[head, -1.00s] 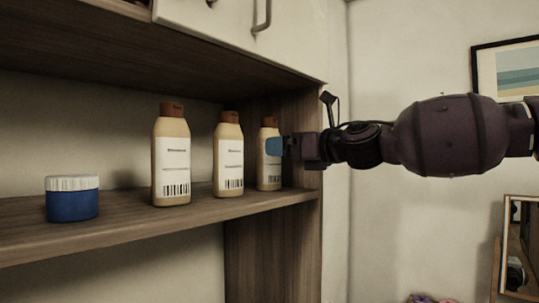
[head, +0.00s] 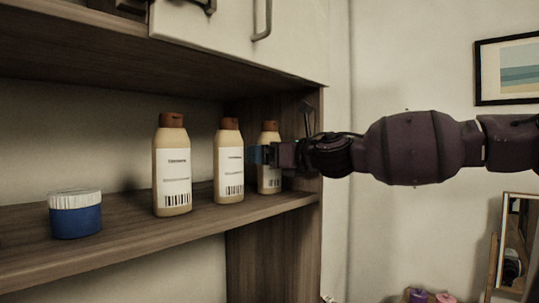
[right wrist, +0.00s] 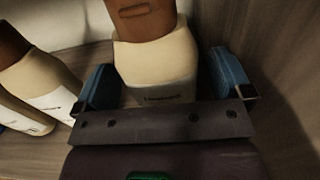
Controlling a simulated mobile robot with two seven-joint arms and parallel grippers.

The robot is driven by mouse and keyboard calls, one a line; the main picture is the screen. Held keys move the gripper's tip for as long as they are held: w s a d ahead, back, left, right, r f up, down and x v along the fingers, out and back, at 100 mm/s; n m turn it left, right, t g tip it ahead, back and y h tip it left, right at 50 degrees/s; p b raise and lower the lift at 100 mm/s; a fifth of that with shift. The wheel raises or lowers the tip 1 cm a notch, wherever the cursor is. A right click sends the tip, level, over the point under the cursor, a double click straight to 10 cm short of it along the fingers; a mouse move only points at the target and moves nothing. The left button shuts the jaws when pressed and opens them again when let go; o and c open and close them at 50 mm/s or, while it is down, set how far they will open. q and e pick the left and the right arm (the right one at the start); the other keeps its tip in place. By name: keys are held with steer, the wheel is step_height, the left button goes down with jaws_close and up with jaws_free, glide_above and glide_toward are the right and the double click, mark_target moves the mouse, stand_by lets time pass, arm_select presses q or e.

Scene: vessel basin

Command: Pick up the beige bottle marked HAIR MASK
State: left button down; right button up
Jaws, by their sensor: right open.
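Three beige bottles with brown caps and white labels stand upright in a row on the shelf: a left one (head: 172,165), a middle one (head: 229,160) and a right one (head: 269,177). The label print is too small to read. My right gripper (head: 258,155) is at the right bottle, partly covering it. In the right wrist view this bottle (right wrist: 157,68) stands between the open blue fingers of the gripper (right wrist: 165,85), with a gap visible at the right finger. The middle bottle (right wrist: 38,85) shows outside the left finger. My left gripper is not in view.
A blue jar with a white lid (head: 75,214) stands at the left of the shelf (head: 130,236). A wooden side panel (head: 306,140) closes the shelf on the right, near the gripper. A cabinet (head: 240,40) hangs above.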

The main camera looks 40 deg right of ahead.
steer(key=shift+w, duration=0.25)
steer(key=c, duration=1.1)
steer(key=s+d+r, duration=0.1)
steer(key=s, duration=1.7)
steer(key=shift+d+r, duration=0.3)
steer(key=shift+d, duration=0.05)
